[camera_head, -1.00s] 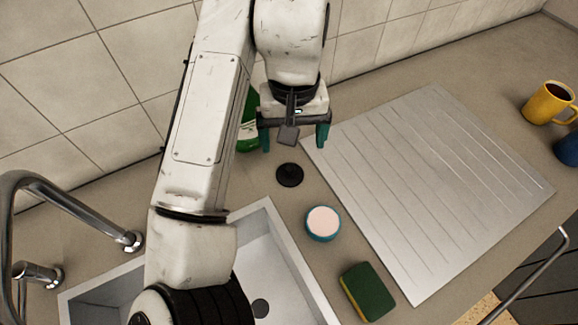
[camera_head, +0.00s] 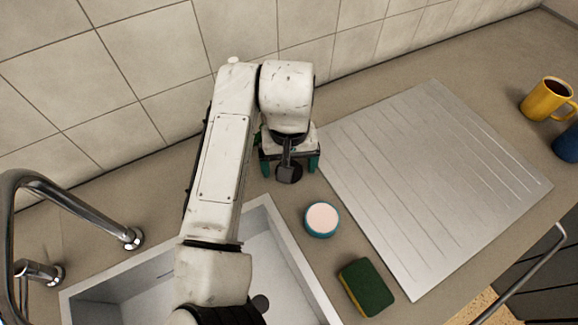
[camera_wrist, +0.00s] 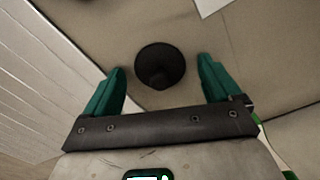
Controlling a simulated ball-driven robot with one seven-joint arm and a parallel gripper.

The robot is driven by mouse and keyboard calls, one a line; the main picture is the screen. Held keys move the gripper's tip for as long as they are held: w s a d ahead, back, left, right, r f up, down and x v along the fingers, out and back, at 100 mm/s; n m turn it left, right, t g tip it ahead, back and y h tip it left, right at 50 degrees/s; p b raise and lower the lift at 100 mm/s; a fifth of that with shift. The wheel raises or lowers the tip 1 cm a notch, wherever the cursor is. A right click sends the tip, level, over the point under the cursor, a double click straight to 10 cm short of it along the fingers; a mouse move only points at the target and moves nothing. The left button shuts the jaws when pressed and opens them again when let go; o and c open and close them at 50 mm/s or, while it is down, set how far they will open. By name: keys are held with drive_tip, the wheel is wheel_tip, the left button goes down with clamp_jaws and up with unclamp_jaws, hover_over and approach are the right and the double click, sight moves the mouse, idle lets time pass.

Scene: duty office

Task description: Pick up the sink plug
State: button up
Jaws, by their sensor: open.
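The sink plug is a round black disc on the counter between the sink and the drainboard. In the wrist view the sink plug (camera_wrist: 160,66) lies flat, just past the two green fingertips and roughly centred between them. In the head view the sink plug (camera_head: 290,174) is partly covered by my gripper (camera_head: 290,166), which is low over it. My gripper (camera_wrist: 160,84) is open and empty, with one finger on each side of the gap. I cannot tell the exact height of the fingertips above the counter.
A round tub with a pink top (camera_head: 322,219) and a green-yellow sponge (camera_head: 366,287) lie nearer, right of the sink (camera_head: 150,283). The ribbed metal drainboard (camera_head: 430,190) is to the right. A yellow mug (camera_head: 546,99) and a blue mug (camera_head: 568,146) stand far right. A tap (camera_head: 70,200) is left.

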drive_tip(key=c, duration=1.1)
drive_tip(key=shift+r, duration=0.1)
